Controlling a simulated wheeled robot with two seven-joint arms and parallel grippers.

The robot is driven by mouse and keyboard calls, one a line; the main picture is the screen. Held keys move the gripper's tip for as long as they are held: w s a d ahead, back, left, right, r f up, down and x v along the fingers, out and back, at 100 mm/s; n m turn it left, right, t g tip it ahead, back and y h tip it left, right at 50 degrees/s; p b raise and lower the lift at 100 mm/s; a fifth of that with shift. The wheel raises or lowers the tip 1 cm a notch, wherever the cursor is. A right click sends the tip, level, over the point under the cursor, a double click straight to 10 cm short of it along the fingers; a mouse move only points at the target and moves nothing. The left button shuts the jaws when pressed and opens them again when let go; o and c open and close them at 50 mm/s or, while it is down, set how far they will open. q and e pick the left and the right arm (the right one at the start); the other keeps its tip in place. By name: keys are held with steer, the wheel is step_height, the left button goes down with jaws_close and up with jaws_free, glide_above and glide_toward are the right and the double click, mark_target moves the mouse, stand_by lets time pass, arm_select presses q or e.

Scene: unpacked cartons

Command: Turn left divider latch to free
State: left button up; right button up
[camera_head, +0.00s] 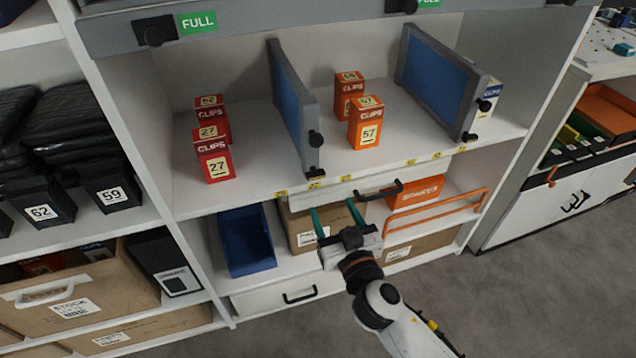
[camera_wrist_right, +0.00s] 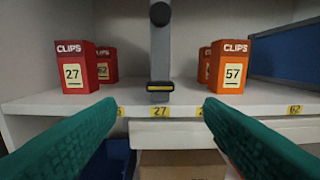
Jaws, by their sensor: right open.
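The left divider (camera_head: 289,98) is a blue panel with a grey frame, standing on the shelf between red and orange clip boxes. Its black latch knob (camera_head: 315,138) is on the front edge, with a lower dark fitting (camera_head: 316,170) at the shelf lip. In the right wrist view the divider's front post (camera_wrist_right: 160,50) is centred, with a round knob (camera_wrist_right: 160,14) high and a yellow-marked black latch (camera_wrist_right: 160,86) at its foot. My right gripper (camera_head: 336,218) is open and empty, below and in front of the shelf; its green fingers frame the post without touching it. My left gripper is out of view.
Red boxes (camera_head: 213,155) stand left of the divider, orange boxes (camera_head: 366,122) right. A right divider (camera_head: 437,80) stands farther right. Below are a blue bin (camera_head: 246,240), a carton (camera_head: 304,232) and a black drawer handle (camera_head: 380,191). A grey flap (camera_head: 270,22) hangs above.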

mark_target(317, 177)
steer(key=x, duration=0.9)
steer(key=shift+w+f, duration=0.1)
steer(key=shift+w, duration=0.1)
steer(key=shift+w+a, duration=0.2)
steer(key=shift+w, duration=0.3)
steer(key=c, duration=1)
